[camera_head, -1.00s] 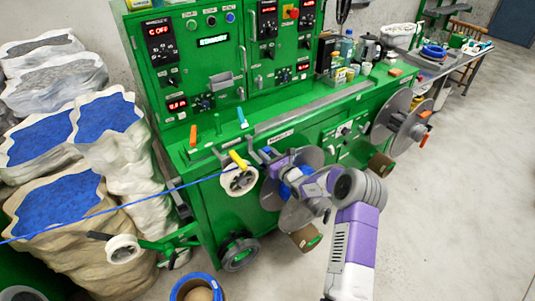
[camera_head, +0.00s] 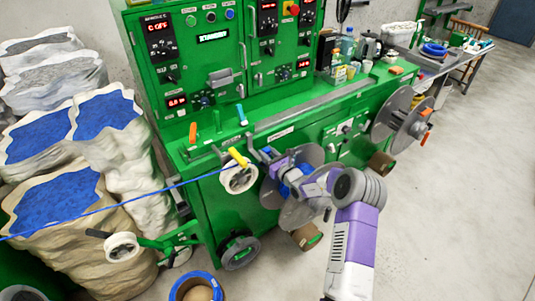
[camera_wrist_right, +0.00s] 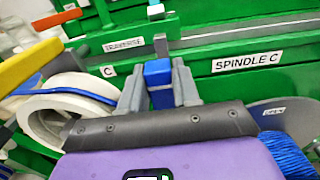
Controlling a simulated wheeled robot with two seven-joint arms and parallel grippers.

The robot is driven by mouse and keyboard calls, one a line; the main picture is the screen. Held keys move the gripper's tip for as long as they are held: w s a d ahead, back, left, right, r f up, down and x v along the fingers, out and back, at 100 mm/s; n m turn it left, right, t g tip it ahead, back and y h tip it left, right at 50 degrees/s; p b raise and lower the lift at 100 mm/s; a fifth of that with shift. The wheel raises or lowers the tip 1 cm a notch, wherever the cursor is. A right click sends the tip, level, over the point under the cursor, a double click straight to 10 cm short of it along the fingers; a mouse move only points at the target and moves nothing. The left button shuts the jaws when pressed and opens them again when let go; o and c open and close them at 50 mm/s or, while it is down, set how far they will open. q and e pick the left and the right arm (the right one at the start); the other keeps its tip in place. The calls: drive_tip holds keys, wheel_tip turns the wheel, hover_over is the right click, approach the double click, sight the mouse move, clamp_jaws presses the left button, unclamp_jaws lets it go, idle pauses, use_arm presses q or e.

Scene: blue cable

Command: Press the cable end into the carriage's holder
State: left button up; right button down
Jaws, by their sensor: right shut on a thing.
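The blue cable (camera_head: 130,200) runs from the left edge up to a white pulley (camera_head: 238,179) under a yellow lever. In the right wrist view the cable (camera_wrist_right: 75,93) passes over the white pulley (camera_wrist_right: 45,112). My right gripper (camera_head: 266,153) is at the front of the green machine, just right of the pulley. In the right wrist view its grey fingers (camera_wrist_right: 159,88) are shut on a blue block-like piece, which looks like the cable end (camera_wrist_right: 158,75). A grey upright part (camera_wrist_right: 161,45), perhaps the carriage's holder, shows just behind it. Whether they touch is unclear. My left gripper is not in view.
The green machine (camera_head: 215,210) has a long grey rail (camera_head: 305,114) along its front ledge. Grey spool discs (camera_head: 300,205) sit below and beside my right arm. A second white pulley (camera_head: 122,247) is at lower left. Sacks stand left; the floor at right is clear.

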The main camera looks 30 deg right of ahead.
drive_tip(key=shift+f+b, duration=1)
drive_tip(key=shift+f, duration=0.3)
idle(0.4)
drive_tip(key=c, duration=0.7)
unclamp_jaws()
drive_tip(key=shift+c, duration=0.2)
drive_tip(key=shift+s, duration=0.1)
drive_tip(key=s+p, duration=0.2)
drive_tip(key=s, duration=0.5)
drive_tip(key=shift+s+d, duration=0.35)
drive_tip(key=shift+s, duration=0.05)
drive_tip(key=shift+a, duration=0.1)
